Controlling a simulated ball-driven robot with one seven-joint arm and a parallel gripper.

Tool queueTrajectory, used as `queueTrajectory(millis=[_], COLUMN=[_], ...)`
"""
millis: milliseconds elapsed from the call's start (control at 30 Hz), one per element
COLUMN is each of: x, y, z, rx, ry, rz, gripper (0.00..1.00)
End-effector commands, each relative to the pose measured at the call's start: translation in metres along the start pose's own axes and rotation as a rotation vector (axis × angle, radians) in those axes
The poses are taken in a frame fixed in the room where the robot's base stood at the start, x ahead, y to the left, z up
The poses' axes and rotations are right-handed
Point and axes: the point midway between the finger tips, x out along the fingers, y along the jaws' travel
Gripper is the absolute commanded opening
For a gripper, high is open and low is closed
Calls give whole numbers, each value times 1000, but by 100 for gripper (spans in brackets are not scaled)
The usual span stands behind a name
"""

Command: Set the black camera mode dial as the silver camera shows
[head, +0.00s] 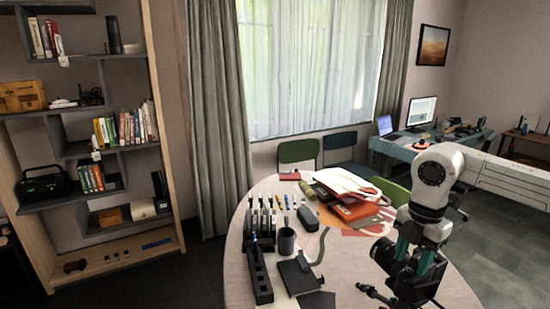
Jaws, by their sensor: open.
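My gripper (413,262) is at the right side of the round table, pointing down with its teal fingers apart. A black camera-like body (383,254) with a round lens shape shows just left of the fingers. More dark parts lie under and behind the gripper, with a thin handle-like piece (374,293) sticking out to the left. I cannot tell whether the fingers touch any of this. The mode dial cannot be made out; the gripper covers part of this area. I cannot pick out a silver camera in this view.
The pale round table (235,262) holds a long black slotted block (258,275), a dark cup (286,240), flat black items (299,276), a rack of upright items (261,221) and an orange-red box (354,211) with papers. Chairs stand behind; a bookshelf (155,110) is at left.

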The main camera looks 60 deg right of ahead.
Motion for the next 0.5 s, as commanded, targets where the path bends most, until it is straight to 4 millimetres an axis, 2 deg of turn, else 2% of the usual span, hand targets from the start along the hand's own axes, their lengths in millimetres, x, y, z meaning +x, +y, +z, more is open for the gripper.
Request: queueTrajectory(millis=[500], x=[-90], y=[0], z=[0], rx=[-4], ry=[-5], rz=[0], gripper=[45])
